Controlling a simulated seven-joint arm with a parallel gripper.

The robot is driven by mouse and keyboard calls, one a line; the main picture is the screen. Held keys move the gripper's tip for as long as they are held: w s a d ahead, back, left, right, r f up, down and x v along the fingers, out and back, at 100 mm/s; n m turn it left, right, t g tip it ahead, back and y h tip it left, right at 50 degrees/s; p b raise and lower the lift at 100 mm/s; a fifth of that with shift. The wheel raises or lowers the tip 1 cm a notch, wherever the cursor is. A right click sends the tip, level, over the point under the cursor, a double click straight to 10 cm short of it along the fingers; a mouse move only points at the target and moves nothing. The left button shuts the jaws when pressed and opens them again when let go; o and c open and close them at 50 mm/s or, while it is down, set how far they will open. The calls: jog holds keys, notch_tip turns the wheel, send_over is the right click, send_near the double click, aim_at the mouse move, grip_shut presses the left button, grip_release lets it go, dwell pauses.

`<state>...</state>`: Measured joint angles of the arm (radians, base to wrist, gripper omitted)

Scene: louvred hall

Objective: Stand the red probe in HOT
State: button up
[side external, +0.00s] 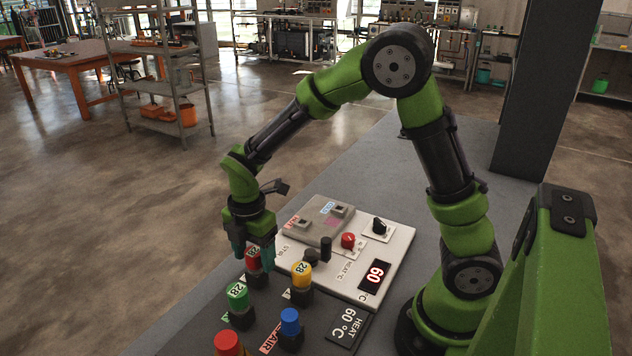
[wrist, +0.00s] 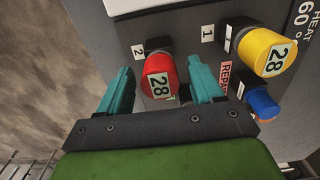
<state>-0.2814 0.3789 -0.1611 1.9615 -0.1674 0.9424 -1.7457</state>
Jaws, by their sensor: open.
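A red-capped probe (side external: 253,264) marked 28 stands upright in a dark holder at the rack's far side. It also shows in the wrist view (wrist: 157,70). My gripper (side external: 254,250) is open, pointing down, with one teal finger on each side of the red cap. In the wrist view my gripper (wrist: 161,68) shows gaps between the cap and both fingers. The grey block (side external: 318,228) on the white panel has a socket by the red label, apparently HOT (side external: 292,222), and another by the blue label COLD (side external: 328,207).
A yellow probe (side external: 301,275), a green probe (side external: 237,297), a blue knob-like cap (side external: 290,321) and another red cap (side external: 228,343) stand close by on the dark rack. The white panel (side external: 399,240) carries knobs and a red display reading 60 (side external: 375,276).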

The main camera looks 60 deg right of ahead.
jog(key=shift+f, duration=0.4)
grip_shut()
dwell(0.4)
dwell(1.1)
